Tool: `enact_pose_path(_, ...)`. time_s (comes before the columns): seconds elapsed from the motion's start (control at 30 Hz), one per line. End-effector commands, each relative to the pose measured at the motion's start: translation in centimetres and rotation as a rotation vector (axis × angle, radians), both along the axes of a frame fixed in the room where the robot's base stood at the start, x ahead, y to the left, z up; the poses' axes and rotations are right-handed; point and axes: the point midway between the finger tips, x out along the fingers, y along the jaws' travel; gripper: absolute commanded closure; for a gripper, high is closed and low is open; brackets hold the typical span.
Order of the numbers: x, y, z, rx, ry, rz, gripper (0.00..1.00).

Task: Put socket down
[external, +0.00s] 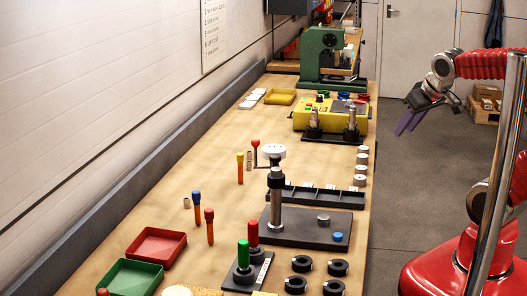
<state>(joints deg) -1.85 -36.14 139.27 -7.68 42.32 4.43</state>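My gripper (405,125) is in the air at the right, beyond the bench's right edge and over the grey floor. Its dark purple fingers point down and to the left. They overlap in this view, so I cannot tell whether they are open or shut, and I see no socket between them. No object on the bench can be picked out surely as the socket. Small silver cylinders (361,170) stand in a row along the bench's right edge. Two taller metal pieces stand upright on a dark plate (335,138) in front of a yellow box (318,112).
The wooden bench (150,205) carries a red tray (157,246), a green tray (131,278), a dark plate with a post (277,200), a slotted black rack (317,197), several black rings (301,264) and upright colour-topped tools. A green machine (317,54) stands farther back.

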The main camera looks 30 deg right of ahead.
Motion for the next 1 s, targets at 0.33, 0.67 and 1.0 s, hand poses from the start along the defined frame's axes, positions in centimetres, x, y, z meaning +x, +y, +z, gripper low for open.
enact_pose_path(0.33, -6.3, 1.2, -2.3, 0.088, 0.118, -0.004, 0.69)
enact_pose_path(0.67, -6.3, 1.2, -2.2, 0.087, 0.117, -0.003, 0.67)
enact_pose_path(1.0, -4.6, 1.6, -2.5, 0.087, 0.093, 0.011, 0.43)
